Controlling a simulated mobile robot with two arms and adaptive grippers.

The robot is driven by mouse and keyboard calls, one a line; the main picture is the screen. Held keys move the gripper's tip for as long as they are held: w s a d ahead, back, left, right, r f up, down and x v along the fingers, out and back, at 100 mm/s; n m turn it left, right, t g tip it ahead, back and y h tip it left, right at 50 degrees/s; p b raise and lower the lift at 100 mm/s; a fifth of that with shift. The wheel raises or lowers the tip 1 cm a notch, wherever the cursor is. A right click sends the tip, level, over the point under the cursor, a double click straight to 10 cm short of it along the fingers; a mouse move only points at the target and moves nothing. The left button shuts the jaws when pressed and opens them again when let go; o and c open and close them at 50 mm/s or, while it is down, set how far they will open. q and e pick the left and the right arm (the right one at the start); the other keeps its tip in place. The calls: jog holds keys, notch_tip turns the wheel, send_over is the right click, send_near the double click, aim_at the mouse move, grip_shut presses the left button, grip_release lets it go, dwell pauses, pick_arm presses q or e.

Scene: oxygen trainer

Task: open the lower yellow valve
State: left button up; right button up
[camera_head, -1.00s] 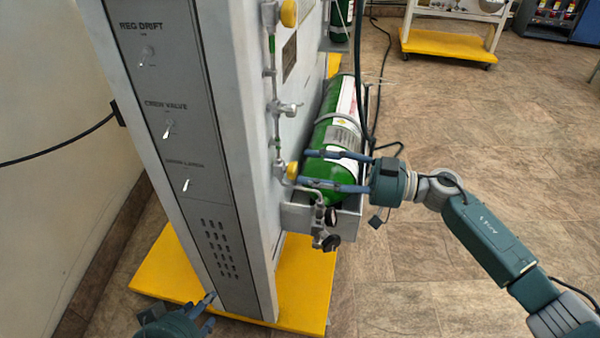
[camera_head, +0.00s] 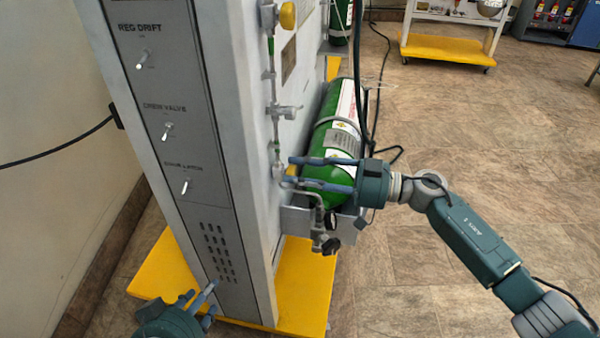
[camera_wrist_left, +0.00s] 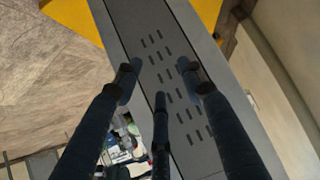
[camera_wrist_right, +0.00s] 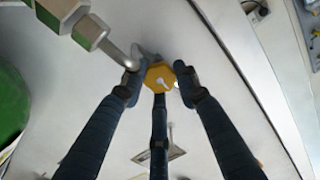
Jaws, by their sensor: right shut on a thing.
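The lower yellow valve (camera_head: 291,170) is a small knob on the pipe along the panel's right side, mostly hidden by my right fingers in the head view. My right gripper (camera_head: 288,172) reaches it from the right. In the right wrist view the valve (camera_wrist_right: 160,78) shows as a yellow octagon with a pale mark, between the fingertips (camera_wrist_right: 158,68), which are shut on it. An upper yellow valve (camera_head: 288,15) sits higher on the same pipe. My left gripper (camera_head: 203,304) is low at the panel's front face, open and empty; its fingertips (camera_wrist_left: 158,80) are spread in the left wrist view.
A green oxygen cylinder (camera_head: 335,130) lies in a grey bracket just behind my right fingers. A black knob (camera_head: 331,245) hangs below. The panel cabinet (camera_head: 235,120) stands on a yellow base (camera_head: 302,290). The floor at the right is open, with a cart (camera_head: 447,48) far back.

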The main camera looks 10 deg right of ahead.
jog(key=n+p, duration=0.2)
jog(key=n, duration=0.1)
jog(key=shift+r+p, duration=0.35)
jog(key=shift+n, duration=0.3)
pick_arm(q)
jog(key=s+a+f+g, duration=0.2)
jog(key=s+g, duration=0.1)
jog(key=s, duration=0.3)
jog(key=s+a+f+g+y+p, duration=0.1)
jog(key=s+a+f+g, duration=0.1)
jog(key=s, duration=0.5)
jog(key=shift+s+f+g+y, duration=0.15)
jog(key=shift+f+g+y, duration=0.2)
jog(key=shift+g, duration=0.35)
pick_arm(e)
jog(key=shift+n, duration=1.6)
pick_arm(q)
jog(key=shift+a, duration=0.1)
pick_arm(e)
jog(key=o, duration=1.2)
jog(key=shift+c, duration=0.2)
jog(key=shift+f, duration=0.1)
jog(key=shift+d+f, duration=0.1)
